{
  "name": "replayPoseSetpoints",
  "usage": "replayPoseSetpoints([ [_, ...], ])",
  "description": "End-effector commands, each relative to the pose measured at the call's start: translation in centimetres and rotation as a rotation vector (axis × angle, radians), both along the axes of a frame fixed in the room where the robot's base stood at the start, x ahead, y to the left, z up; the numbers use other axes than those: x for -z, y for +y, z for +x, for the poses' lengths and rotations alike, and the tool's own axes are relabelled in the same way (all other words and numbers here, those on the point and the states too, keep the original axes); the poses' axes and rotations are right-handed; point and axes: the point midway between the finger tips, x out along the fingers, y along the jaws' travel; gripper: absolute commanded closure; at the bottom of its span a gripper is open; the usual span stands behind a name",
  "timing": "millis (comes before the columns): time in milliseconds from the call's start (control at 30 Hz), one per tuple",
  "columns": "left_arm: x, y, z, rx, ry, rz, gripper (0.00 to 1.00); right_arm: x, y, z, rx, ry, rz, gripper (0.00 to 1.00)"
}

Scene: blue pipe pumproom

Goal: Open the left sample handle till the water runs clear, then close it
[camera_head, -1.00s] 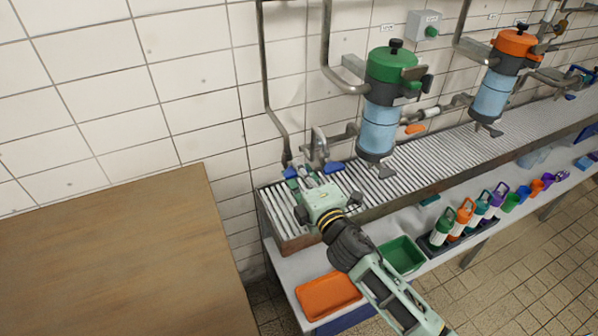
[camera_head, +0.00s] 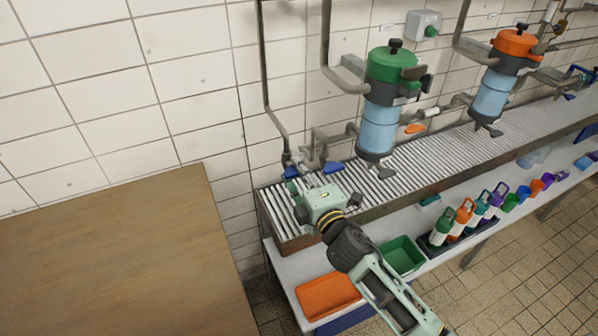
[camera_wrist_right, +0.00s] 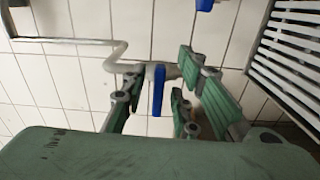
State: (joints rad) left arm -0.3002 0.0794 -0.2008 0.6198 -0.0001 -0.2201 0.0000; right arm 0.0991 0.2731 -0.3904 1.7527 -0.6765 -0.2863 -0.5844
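Two blue handles sit by the wall pipes at the left end of the slatted trough. The left blue handle (camera_head: 291,172) is just beyond my right gripper (camera_head: 295,200), and the other blue handle (camera_head: 333,167) is to its right. In the right wrist view my right gripper (camera_wrist_right: 160,98) has its green-padded fingers spread apart. A blue handle (camera_wrist_right: 158,90) on a grey pipe shows between them, with gaps on both sides. Which of the two it is, I cannot tell for sure. No water stream is visible. My left gripper is out of view.
The slatted trough (camera_head: 440,150) runs along the tiled wall, under a green-topped filter (camera_head: 380,125) and an orange-topped filter (camera_head: 490,95). Below are an orange tray (camera_head: 327,297), a green tray (camera_head: 402,255) and several bottles. A brown tabletop (camera_head: 110,260) fills the lower left.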

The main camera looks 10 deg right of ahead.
Motion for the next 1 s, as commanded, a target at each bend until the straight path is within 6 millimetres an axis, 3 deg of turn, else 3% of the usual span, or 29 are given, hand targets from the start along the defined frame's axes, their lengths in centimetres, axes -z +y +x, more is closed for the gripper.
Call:
replayPoseSetpoints([
  [267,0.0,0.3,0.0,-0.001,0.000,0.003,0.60,0.1,-0.2,-1.0,0.000,0.001,-0.002,0.73],
  [700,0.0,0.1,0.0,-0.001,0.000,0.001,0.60,0.1,-1.8,-9.5,0.000,0.003,-0.001,0.73],
  [1000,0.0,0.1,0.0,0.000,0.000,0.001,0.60,0.0,-2.3,-11.8,0.000,0.000,-0.001,0.73],
])
